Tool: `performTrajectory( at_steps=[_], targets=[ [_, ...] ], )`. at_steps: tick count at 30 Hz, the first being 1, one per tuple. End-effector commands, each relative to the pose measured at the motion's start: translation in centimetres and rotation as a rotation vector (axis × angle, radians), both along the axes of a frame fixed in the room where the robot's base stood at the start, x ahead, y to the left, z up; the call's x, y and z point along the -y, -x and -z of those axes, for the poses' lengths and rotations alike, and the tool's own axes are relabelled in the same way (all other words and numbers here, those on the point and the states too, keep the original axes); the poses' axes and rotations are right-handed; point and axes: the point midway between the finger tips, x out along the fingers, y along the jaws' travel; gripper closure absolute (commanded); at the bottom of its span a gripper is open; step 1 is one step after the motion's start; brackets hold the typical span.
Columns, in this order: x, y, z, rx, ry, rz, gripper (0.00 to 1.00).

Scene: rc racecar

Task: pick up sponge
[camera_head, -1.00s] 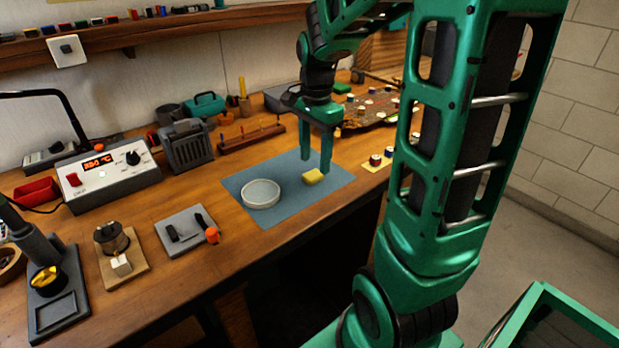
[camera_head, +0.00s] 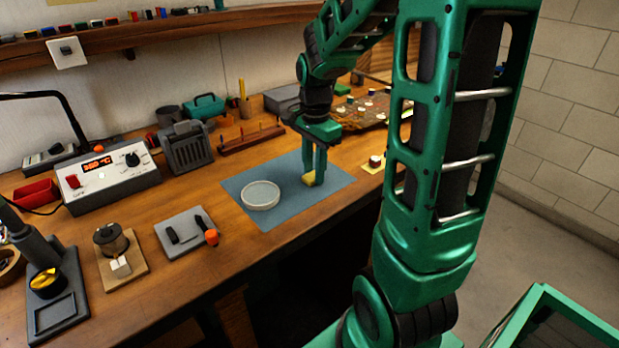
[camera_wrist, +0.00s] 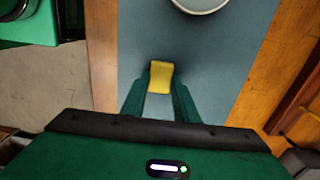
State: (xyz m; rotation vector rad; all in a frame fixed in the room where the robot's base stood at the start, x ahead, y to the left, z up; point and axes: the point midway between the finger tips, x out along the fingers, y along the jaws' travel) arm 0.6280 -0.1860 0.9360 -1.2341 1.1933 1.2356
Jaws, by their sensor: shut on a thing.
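The yellow sponge (camera_head: 309,179) is at the blue-grey mat (camera_head: 285,206) on the workbench, right of the white round dish (camera_head: 261,195). My gripper (camera_head: 314,176) points down with its green fingers on either side of the sponge and is shut on it. In the wrist view the sponge (camera_wrist: 161,76) sits between the fingertips (camera_wrist: 160,88), its far end sticking out past them. I cannot tell whether the sponge touches the mat or is slightly above it. The dish (camera_wrist: 200,3) shows at the top of the wrist view.
Right of the mat is a small yellow piece (camera_head: 373,166) with dark and red parts. Behind stand a wooden rack (camera_head: 252,139) and a grey finned box (camera_head: 185,147). A grey tray (camera_head: 186,232) with tools lies left of the mat. The mat's front part is clear.

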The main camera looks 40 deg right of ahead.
Motion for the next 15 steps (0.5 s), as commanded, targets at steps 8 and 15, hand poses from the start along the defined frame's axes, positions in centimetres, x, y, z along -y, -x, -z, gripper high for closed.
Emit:
performTrajectory(
  at_steps=[8,15],
  targets=[
    [0.0,-0.1,-0.8,0.003,0.001,0.0,0.94],
    [0.0,-0.1,-4.5,0.006,0.002,0.0,0.94]
  ],
)
